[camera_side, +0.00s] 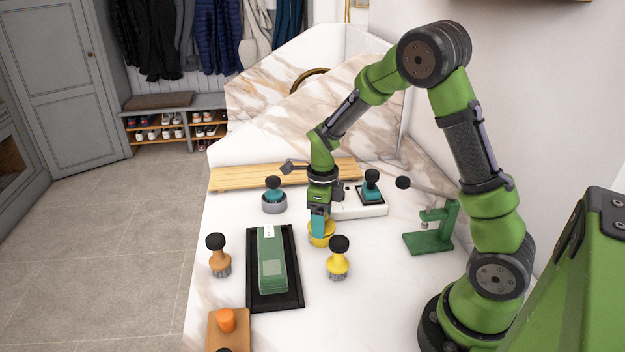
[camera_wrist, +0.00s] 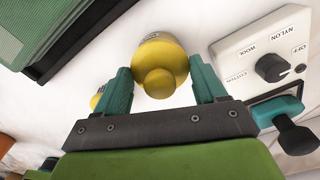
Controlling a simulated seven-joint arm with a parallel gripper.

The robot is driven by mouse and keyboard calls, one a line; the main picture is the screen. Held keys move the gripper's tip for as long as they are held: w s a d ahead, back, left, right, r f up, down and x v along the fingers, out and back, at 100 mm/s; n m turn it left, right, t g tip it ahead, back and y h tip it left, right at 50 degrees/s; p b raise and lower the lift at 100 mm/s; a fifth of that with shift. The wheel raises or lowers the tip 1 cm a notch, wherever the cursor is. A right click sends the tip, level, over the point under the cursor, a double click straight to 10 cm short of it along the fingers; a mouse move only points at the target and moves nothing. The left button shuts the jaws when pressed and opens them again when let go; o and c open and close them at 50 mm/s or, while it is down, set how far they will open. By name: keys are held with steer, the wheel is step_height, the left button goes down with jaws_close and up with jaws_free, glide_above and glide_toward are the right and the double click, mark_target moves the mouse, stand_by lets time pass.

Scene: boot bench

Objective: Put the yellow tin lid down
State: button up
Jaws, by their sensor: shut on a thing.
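The yellow tin lid (camera_side: 321,240) is in the side view, directly under my gripper (camera_side: 320,226), close above or on the white marble bench. In the wrist view the yellow lid (camera_wrist: 160,50) is round with a smaller yellow knob. It sits between the teal fingers of my gripper (camera_wrist: 160,70), which are shut on it. The gripper points down. The lid's underside is hidden, so I cannot tell whether it touches the bench.
A yellow-bodied tool with a black knob (camera_side: 338,262) stands close at front right. A black tray (camera_side: 290,297) holding green slabs (camera_side: 271,255) lies left. A white dial box (camera_side: 360,212) is behind right, a green stand (camera_side: 437,232) right. Bare marble lies ahead of the yellow tool.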

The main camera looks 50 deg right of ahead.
steer(key=r, duration=0.6)
steer(key=d+r, duration=0.1)
steer(key=r, duration=0.3)
steer(key=shift+s, duration=0.15)
steer(key=s+d+r, duration=0.3)
steer(key=r, duration=0.1)
glide_above(362, 240)
step_height(362, 240, down, 12)
steer(key=shift+s+d+f, duration=0.1)
steer(key=shift+f, duration=2.45)
steer(key=shift+f, duration=0.15)
steer(key=o, duration=1)
